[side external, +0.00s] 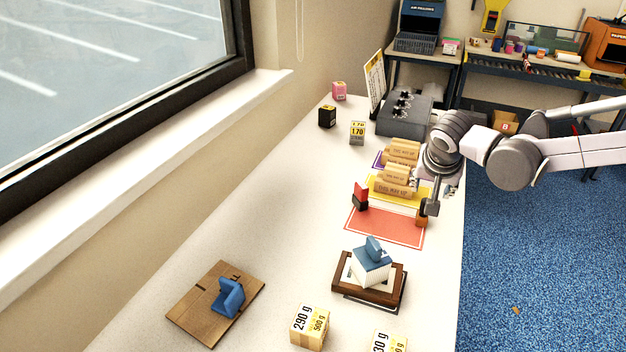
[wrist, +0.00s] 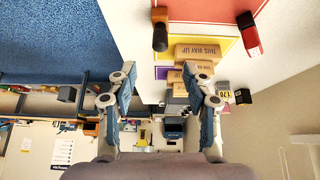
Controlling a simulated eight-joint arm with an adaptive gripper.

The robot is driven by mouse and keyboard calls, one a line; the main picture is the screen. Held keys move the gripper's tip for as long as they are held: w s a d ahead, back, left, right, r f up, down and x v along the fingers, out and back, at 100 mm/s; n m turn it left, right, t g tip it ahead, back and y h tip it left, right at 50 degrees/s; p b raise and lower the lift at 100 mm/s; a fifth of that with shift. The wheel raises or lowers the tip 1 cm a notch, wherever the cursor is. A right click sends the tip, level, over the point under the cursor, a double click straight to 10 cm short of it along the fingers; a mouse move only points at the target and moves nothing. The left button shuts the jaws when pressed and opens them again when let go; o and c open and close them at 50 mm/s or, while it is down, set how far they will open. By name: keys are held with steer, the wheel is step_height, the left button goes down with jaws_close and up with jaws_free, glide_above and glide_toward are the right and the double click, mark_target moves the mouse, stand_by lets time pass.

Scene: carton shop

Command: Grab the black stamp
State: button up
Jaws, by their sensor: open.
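The black stamp (wrist: 160,36) has a dark handle and an orange-brown wooden base. It stands at the right corner of the red mat (side external: 385,226) in the side external view, where its wooden base (side external: 422,219) shows and the rest is partly hidden by my gripper (side external: 438,192). In the wrist view, my gripper (wrist: 162,97) has its fingers spread with nothing between them. The stamp lies beyond the fingertips there, near the picture's top and between the two fingers' lines. A red stamp (side external: 360,197) stands at the mat's far left corner.
A wooden tray (side external: 347,290) with a blue-topped stack stands in front. A blue piece (side external: 229,297) sits on a brown board at front left. The table's middle left is clear.

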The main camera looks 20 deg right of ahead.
steer(key=shift+x, duration=5.15)
jaws_close()
